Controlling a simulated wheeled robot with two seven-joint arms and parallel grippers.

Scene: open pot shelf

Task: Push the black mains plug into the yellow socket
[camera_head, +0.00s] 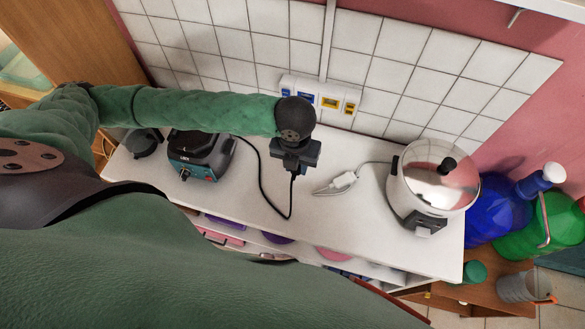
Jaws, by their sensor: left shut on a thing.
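My left gripper (295,157) hangs over the shelf top in front of the wall sockets. It is shut on the black mains plug (296,172), which is mostly hidden beneath the gripper. The plug's black cable (264,185) loops over the shelf to the dark appliance base. The yellow socket (330,103) is in the white socket strip on the tiled wall, behind and right of the gripper. The plug is apart from it. A blue socket (306,96) sits to its left, partly behind my wrist. My right gripper is not in view.
A dark appliance (196,157) stands left on the white shelf top (345,215). A white plug (343,181) lies loose right of my gripper, its cable leading to a lidded pot (436,178). Another yellow socket (350,108) is at the strip's right end. The front middle is clear.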

